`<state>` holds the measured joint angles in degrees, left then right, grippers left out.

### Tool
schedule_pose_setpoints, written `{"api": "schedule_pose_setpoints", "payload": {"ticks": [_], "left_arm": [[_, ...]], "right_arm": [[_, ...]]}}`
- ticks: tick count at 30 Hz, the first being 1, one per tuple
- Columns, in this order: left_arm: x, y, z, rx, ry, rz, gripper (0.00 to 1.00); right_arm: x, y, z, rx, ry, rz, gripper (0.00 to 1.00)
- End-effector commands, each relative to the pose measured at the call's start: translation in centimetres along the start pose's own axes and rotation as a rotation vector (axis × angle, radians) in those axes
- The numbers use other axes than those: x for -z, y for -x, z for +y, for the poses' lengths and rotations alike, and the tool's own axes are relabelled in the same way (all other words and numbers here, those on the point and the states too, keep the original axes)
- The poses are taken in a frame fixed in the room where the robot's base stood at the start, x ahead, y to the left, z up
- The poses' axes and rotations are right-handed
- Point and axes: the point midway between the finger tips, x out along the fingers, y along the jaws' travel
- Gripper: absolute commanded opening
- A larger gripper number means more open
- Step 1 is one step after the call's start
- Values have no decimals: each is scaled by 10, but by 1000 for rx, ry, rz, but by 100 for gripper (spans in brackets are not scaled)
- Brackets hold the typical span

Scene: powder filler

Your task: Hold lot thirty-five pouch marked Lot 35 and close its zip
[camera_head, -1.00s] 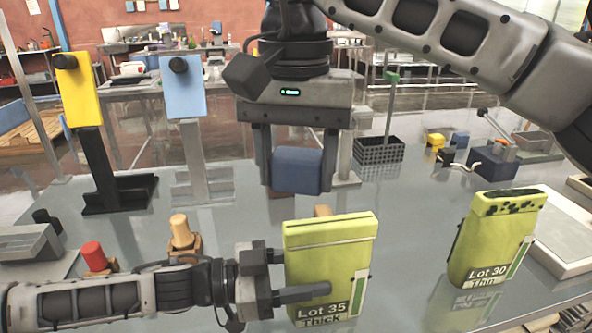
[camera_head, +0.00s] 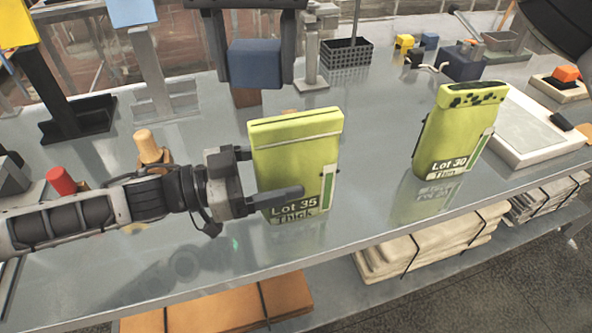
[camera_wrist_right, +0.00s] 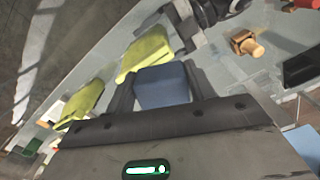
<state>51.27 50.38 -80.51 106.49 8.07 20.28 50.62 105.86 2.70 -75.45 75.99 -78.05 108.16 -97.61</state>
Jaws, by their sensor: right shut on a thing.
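The yellow-green Lot 35 pouch (camera_head: 296,150), labelled "Thick", stands upright near the table's front edge. A seam line runs across its front below the top edge. My left gripper (camera_head: 283,177) reaches it from the left, with one finger across its lower front and the other going behind it. Whether they press on it I cannot tell. My right gripper (camera_head: 257,70) is beyond the pouch, shut on a dark blue block (camera_head: 256,64). The block also shows between its fingers in the right wrist view (camera_wrist_right: 161,86), with the Lot 35 pouch (camera_wrist_right: 146,52) close by.
A similar Lot 30 pouch (camera_head: 458,130), labelled "Thin", stands to the right. Red (camera_head: 61,181) and orange (camera_head: 148,146) knobs stand behind my left arm. A white tray (camera_head: 527,130) and a black basket (camera_head: 345,58) are farther off. The table between the two pouches is clear.

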Motion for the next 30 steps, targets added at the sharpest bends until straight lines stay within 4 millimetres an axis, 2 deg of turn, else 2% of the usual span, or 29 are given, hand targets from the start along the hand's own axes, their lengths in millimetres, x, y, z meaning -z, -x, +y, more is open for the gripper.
{"api": "schedule_pose_setpoints", "payload": {"ticks": [5, 8, 21, 25, 30], "left_arm": [[0, 3, 0, 1, 0, -1, 80], [-1, 12, -1, 3, 0, -3, 80], [-1, 99, 0, 3, 1, -3, 80], [-1, 114, 0, 2, 1, -2, 80], [0, 120, 0, 0, 0, 0, 80]], "right_arm": [[0, 0, 0, 0, 0, 0, 31], [0, 0, 0, 0, 0, 0, 31], [0, 0, 0, 0, 0, 0, 31], [0, 0, 0, 0, 0, 0, 31], [0, 0, 0, 0, 0, 0, 31]]}}
